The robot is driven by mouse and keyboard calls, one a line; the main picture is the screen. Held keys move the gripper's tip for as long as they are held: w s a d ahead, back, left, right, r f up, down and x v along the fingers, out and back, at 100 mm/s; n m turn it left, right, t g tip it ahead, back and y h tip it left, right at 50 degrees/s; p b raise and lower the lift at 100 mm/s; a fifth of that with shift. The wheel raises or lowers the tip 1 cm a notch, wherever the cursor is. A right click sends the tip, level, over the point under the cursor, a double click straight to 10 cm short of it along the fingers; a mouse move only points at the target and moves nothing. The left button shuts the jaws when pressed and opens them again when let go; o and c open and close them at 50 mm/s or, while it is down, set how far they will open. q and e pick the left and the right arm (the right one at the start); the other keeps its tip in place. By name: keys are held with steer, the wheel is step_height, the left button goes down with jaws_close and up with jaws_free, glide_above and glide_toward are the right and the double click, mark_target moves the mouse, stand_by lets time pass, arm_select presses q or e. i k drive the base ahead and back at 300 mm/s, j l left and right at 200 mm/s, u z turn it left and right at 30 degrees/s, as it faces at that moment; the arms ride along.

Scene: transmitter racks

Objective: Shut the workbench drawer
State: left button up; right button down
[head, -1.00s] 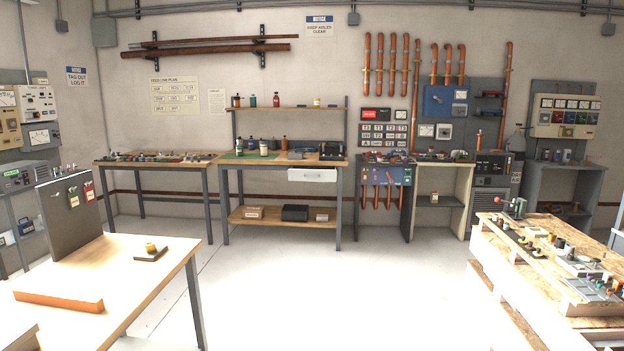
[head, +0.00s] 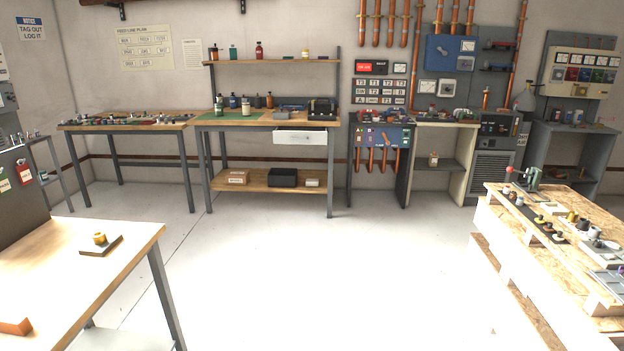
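The workbench (head: 216,124) stands against the back wall, left of the middle of the head view. Its white drawer (head: 300,137) hangs under the right part of the wooden top. The drawer front sits forward of the bench's front edge, so it looks pulled out. A small dark spot, perhaps a knob or lock, shows on its front. Neither of my grippers is in view, and the bench is some way off across the floor.
A wooden table (head: 130,243) stands at the near left and an OSB stepped bench (head: 520,228) at the near right. White floor (head: 320,270) lies clear between them up to the workbench. Another table (head: 125,126) adjoins it on the left; a grey rack (head: 380,137) stands to its right.

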mark_target(280, 136)
steer(key=i+z, duration=0.25)
steer(key=i, duration=2.1)
